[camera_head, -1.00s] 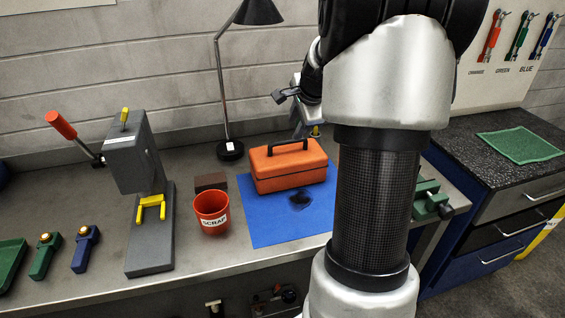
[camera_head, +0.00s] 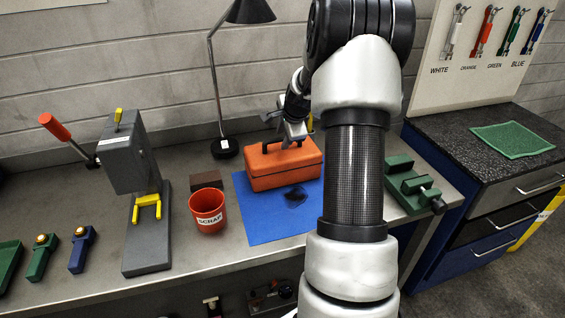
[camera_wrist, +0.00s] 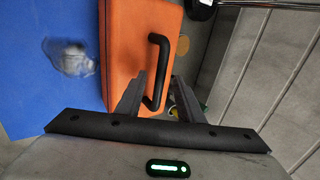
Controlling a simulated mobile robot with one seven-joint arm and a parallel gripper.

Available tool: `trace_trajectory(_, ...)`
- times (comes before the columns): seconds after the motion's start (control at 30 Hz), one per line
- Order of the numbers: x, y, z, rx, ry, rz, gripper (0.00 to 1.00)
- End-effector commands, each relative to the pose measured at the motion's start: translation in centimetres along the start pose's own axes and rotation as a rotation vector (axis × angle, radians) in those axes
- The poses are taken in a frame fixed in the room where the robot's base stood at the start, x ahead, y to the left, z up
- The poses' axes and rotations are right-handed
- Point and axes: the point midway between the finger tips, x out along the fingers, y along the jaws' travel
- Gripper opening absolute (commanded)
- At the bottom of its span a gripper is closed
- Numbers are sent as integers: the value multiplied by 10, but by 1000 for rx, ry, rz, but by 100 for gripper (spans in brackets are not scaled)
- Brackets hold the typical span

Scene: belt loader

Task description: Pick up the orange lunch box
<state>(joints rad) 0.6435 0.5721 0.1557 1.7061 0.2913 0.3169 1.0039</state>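The orange lunch box (camera_head: 283,167) has a black handle on top and stands on a blue mat (camera_head: 262,222) on the bench. In the wrist view the orange box (camera_wrist: 128,50) fills the upper middle, with its black handle (camera_wrist: 163,45) standing out to the right. My gripper (camera_wrist: 160,78) is open, one finger on each side of the lower part of the handle. I cannot tell whether either finger touches it. In the head view my gripper (camera_head: 291,141) is right above the box at the handle, partly hidden by my arm.
A red SCRAP cup (camera_head: 208,212) and a brown block (camera_head: 208,182) stand left of the mat. A lamp (camera_head: 225,148) rises behind. A grey press (camera_head: 147,245) stands farther left, a green vise (camera_head: 413,185) right.

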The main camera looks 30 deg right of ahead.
Motion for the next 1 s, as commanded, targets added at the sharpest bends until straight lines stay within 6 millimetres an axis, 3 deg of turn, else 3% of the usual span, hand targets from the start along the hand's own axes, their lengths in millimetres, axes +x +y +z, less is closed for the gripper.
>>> trace_trajectory(0.1, 0, 0, 0, 0, 0, 0, 31)
trace_trajectory(0.3, 0, 0, 0, 0, 0, 0, 0)
trace_trajectory(1.0, -1, 0, 0, 0, 0, 0, 0)
